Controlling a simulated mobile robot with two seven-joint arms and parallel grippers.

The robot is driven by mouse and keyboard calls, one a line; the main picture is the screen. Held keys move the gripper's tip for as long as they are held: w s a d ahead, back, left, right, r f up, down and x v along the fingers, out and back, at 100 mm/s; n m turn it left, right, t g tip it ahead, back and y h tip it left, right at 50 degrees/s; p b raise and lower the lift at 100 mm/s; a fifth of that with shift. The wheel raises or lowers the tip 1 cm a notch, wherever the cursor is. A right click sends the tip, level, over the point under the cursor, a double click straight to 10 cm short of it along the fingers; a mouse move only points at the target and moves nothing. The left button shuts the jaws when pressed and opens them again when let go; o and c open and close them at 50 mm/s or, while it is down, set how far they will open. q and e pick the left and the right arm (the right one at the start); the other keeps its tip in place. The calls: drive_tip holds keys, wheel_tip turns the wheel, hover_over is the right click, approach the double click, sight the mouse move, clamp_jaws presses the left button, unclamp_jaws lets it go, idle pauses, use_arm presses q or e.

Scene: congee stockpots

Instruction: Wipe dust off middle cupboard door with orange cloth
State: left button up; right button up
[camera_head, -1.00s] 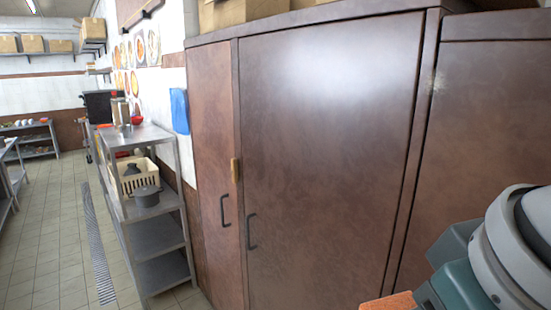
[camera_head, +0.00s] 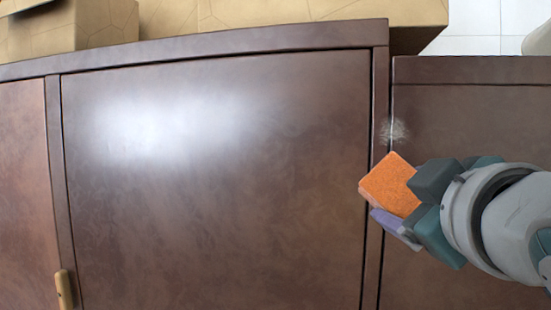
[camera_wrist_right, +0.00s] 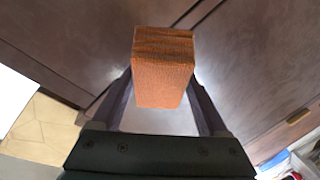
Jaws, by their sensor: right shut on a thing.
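The orange cloth (camera_head: 390,184) looks like a thick block. My right gripper (camera_head: 402,203) is shut on it, in front of the seam right of the middle cupboard door (camera_head: 215,200). In the right wrist view, the cloth (camera_wrist_right: 163,78) sits between the two fingers. A pale dust patch (camera_head: 394,131) shows on the seam strip at the middle door's right edge, just above the cloth. I cannot tell whether the cloth touches the cupboard. My left gripper is not in view.
Brown boxes (camera_head: 250,14) stand on top of the cupboard. A narrower door (camera_head: 22,190) is at the left, with a wooden piece (camera_head: 64,289) at its edge. Another cupboard section (camera_head: 470,110) is at the right, partly behind my right arm. The space before the middle door is clear.

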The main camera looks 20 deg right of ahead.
sight(400, 183)
drive_tip(key=r+n+t, duration=0.1)
drive_tip(key=r, duration=0.1)
drive_tip(key=r+n+t, duration=0.1)
drive_tip(key=r+t, duration=0.1)
drive_tip(key=r, duration=0.1)
drive_tip(key=r+t+b, duration=0.1)
drive_tip(key=r+t, duration=0.1)
drive_tip(key=shift+w+a+r+n+y, duration=0.2)
drive_tip(key=shift+a+n+y, duration=0.1)
drive_tip(key=shift+a+n, duration=0.1)
drive_tip(key=shift+w+d+r, duration=0.1)
drive_tip(key=shift+r, duration=0.05)
drive_tip(key=shift+w+d, duration=0.45)
drive_tip(key=shift+w, duration=0.35)
drive_tip(key=shift+w+d, duration=0.5)
drive_tip(key=shift+w, duration=0.25)
drive_tip(key=shift+w+d, duration=0.45)
drive_tip(key=shift+w, duration=0.35)
drive_tip(key=shift+w+d, duration=0.5)
drive_tip(key=shift+w, duration=0.35)
drive_tip(key=shift+s+d, duration=0.6)
drive_tip(key=shift+d, duration=0.25)
drive_tip(key=shift+s+d, duration=0.55)
drive_tip(key=shift+d, duration=0.25)
drive_tip(key=shift+w, duration=0.1)
